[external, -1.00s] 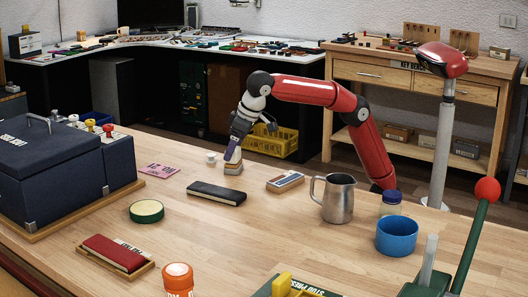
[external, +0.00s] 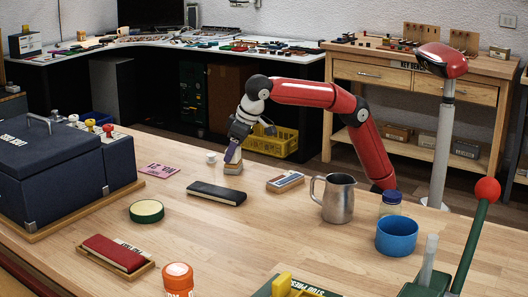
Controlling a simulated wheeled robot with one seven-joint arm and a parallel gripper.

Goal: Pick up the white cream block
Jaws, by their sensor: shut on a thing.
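A small pale cream block (external: 233,169) is at the far side of the wooden table, directly under and between the fingers of my gripper (external: 233,158). My gripper points down and is shut on this block. The fingers hide the upper part of the block. The block looks upright and at table level; I cannot tell whether it touches the table top. A small white cylinder-like piece (external: 211,158) stands just left of my gripper, apart from it.
A black case (external: 216,193) lies in front of the block, and a small box (external: 285,182) lies to its right. A pink card (external: 159,170) is at left. A metal jug (external: 339,198) and a blue bowl (external: 397,236) stand at right.

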